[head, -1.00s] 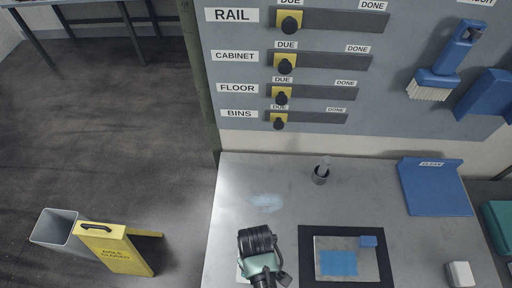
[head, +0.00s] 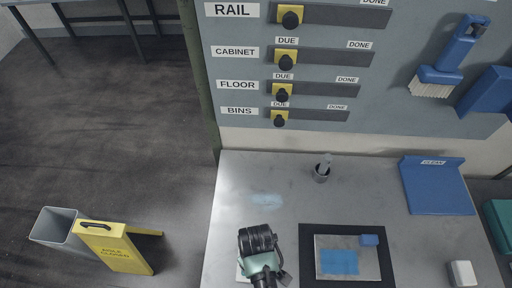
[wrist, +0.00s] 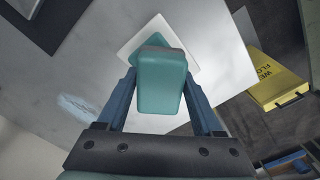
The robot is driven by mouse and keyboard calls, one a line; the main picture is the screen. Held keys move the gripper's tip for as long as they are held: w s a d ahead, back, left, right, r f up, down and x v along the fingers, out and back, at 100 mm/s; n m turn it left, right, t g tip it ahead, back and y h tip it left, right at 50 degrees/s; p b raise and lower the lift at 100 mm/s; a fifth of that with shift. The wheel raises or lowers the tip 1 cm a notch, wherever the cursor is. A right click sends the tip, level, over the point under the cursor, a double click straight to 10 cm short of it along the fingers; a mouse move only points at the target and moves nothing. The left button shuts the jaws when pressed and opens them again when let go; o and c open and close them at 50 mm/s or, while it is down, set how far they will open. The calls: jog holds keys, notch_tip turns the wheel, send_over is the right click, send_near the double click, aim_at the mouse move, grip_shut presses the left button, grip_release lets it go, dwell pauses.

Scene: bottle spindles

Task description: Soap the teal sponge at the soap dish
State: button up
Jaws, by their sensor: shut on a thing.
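My gripper (wrist: 160,84) is shut on the teal sponge (wrist: 160,88), with a blue finger on each side of it. The sponge is in front of a white square dish (wrist: 133,46), which I take for the soap dish, and hides much of it. I cannot tell whether the sponge touches the dish. In the head view a pale corner of the dish (head: 241,272) shows beside my arm at the near left of the table. My arm hides the sponge and the fingers there.
A black-bordered panel (head: 308,268) with blue patches lies right of my arm. Beyond are a pale blue smear (head: 267,200), a small grey cup (head: 321,174) and a blue board (head: 435,190). A white block (head: 461,273) stands at right. A yellow sign (head: 115,250) stands on the floor at left.

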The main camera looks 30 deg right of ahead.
jog(key=shift+f+b, duration=0.3)
jog(key=shift+f, duration=0.2)
jog(key=shift+s+f, duration=0.1)
dwell(1.6)
jog(key=shift+p, duration=0.3)
notch_tip(320, 180, up, 7)
jog(key=p, duration=0.7)
jog(key=shift+w, duration=0.2)
dwell(0.4)
